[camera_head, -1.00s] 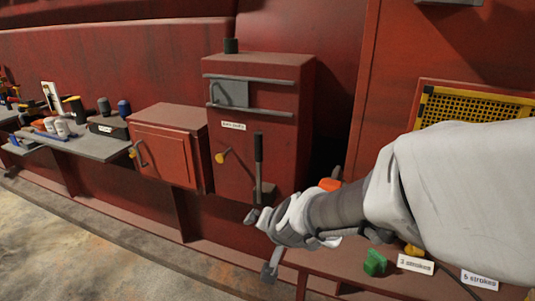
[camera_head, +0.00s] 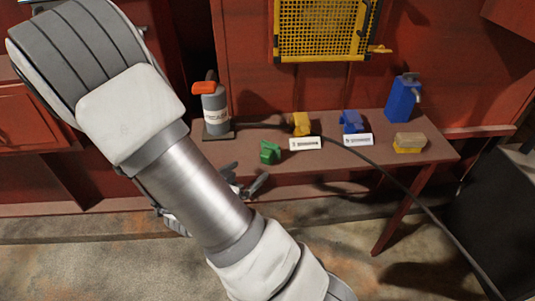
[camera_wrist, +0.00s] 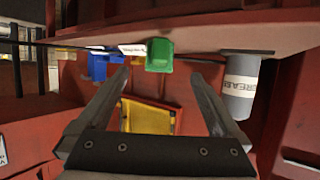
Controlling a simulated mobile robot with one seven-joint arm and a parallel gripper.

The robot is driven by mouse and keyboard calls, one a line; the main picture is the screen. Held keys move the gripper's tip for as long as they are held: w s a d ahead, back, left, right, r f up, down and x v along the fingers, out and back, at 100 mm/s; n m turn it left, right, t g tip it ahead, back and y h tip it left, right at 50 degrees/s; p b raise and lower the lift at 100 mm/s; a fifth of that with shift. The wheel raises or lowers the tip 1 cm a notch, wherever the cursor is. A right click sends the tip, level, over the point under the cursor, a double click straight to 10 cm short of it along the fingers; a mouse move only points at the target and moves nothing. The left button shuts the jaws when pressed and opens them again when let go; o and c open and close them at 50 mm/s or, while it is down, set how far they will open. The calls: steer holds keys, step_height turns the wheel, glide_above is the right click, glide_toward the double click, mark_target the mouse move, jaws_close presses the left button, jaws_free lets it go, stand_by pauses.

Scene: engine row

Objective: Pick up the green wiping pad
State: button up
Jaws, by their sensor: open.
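The green wiping pad (camera_head: 270,152) is a small blocky green piece near the front edge of the red-brown bench (camera_head: 330,168), left of a white label card. It also shows in the wrist view (camera_wrist: 160,55), at the top centre, just beyond and between the fingertips. My gripper (camera_head: 245,177) is in front of the bench edge, below and left of the pad in the head view, partly hidden by my arm. In the wrist view my gripper (camera_wrist: 160,78) has its two fingers wide apart with nothing held between them.
A grey grease can (camera_head: 215,112) with an orange top stands left of the pad. Yellow (camera_head: 299,123) and blue (camera_head: 351,122) pieces with cards, a blue can (camera_head: 402,98) and a tan-yellow block (camera_head: 409,142) stand to the right. A dark cable (camera_head: 385,177) crosses the bench. A yellow mesh guard (camera_head: 322,30) hangs behind.

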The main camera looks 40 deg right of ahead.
mark_target(269, 144)
steer(key=b+x, duration=0.1)
steer(key=x, duration=0.7)
steer(key=shift+d+f+b, duration=0.1)
steer(key=shift+f+b, duration=0.1)
steer(key=shift+b, duration=0.15)
steer(key=shift+r+b+x, duration=0.2)
steer(key=shift+b+x, duration=0.1)
steer(key=shift+x, duration=1.15)
steer(key=shift+r+b+x, duration=0.25)
steer(key=shift+x, duration=1.25)
steer(key=shift+w, duration=0.15)
steer(key=c, duration=1.4)
steer(key=shift+c, duration=0.2)
steer(key=shift+r, duration=0.15)
steer(key=shift+r+p, duration=0.5)
steer(key=shift+p, duration=0.05)
step_height(269, 144, up, 3)
steer(key=shift+p, duration=1.25)
steer(key=s+d+r+p, duration=0.1)
steer(key=s+r+p, duration=0.3)
steer(key=s, duration=0.3)
steer(key=shift+d+r, duration=0.25)
steer(key=shift+r, duration=0.25)
